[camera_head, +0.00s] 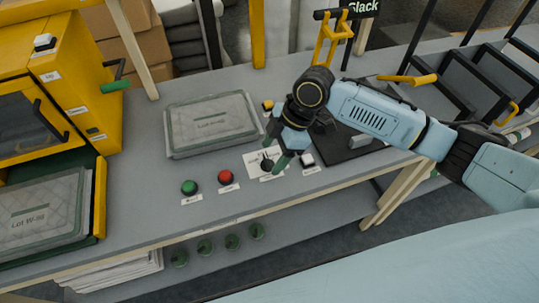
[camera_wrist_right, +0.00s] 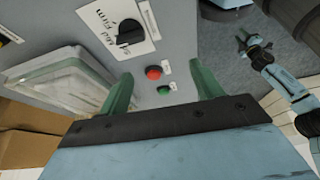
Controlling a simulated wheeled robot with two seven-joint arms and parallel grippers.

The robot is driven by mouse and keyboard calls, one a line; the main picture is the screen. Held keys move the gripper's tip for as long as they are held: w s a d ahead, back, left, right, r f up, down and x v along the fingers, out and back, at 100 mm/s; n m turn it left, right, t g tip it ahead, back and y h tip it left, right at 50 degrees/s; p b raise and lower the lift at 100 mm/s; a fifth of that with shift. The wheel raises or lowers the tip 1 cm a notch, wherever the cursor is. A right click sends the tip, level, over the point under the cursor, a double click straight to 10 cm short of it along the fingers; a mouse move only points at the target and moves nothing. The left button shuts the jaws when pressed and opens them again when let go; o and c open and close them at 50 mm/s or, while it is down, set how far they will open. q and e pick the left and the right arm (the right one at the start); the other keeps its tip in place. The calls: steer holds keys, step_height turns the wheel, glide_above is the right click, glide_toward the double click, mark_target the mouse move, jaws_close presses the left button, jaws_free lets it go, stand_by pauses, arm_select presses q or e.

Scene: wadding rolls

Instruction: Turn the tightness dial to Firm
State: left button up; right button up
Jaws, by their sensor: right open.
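The tightness dial (camera_wrist_right: 130,31) is a black knob on a white plate with printed labels, Firm and Mid among them. I cannot tell which label its pointer marks. In the head view the dial (camera_head: 267,164) is on the grey bench, partly covered by my right gripper (camera_head: 274,153). My right gripper is open and empty, with its green fingers close to the dial, the knob not between them in the wrist view (camera_wrist_right: 161,72). My left gripper (camera_wrist_right: 252,42) shows small at the upper right of the wrist view; its jaw state is unclear.
A green button (camera_head: 189,187) and a red button (camera_head: 225,177) are left of the dial. A white switch (camera_head: 307,160) is just right of it. A clear-lidded tray (camera_head: 211,122) lies behind. A yellow cabinet (camera_head: 60,90) stands at the left. The bench's front edge is near.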

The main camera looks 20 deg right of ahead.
glide_toward(268, 160)
steer(key=shift+n, duration=0.4)
steer(key=x, duration=0.8)
steer(key=shift+a+f+b, duration=0.15)
steer(key=shift+f+b, duration=0.2)
steer(key=shift+b, duration=0.05)
steer(key=c, duration=1)
steer(key=shift+r+m+p, duration=0.2)
steer(key=shift+m+p, duration=0.5)
steer(key=shift+p, duration=0.35)
steer(key=m+t+p, duration=0.1)
steer(key=m+p, duration=0.2)
steer(key=p, duration=0.1)
steer(key=m+t+h+p, duration=0.1)
steer(key=m+p, duration=0.2)
steer(key=p, duration=0.1)
steer(key=shift+s+a, duration=0.1)
steer(key=shift+s, duration=0.1)
steer(key=shift+f+m+t+h+p, duration=0.1)
steer(key=shift+m+t+h+p, duration=0.35)
steer(key=shift+m+p, duration=0.85)
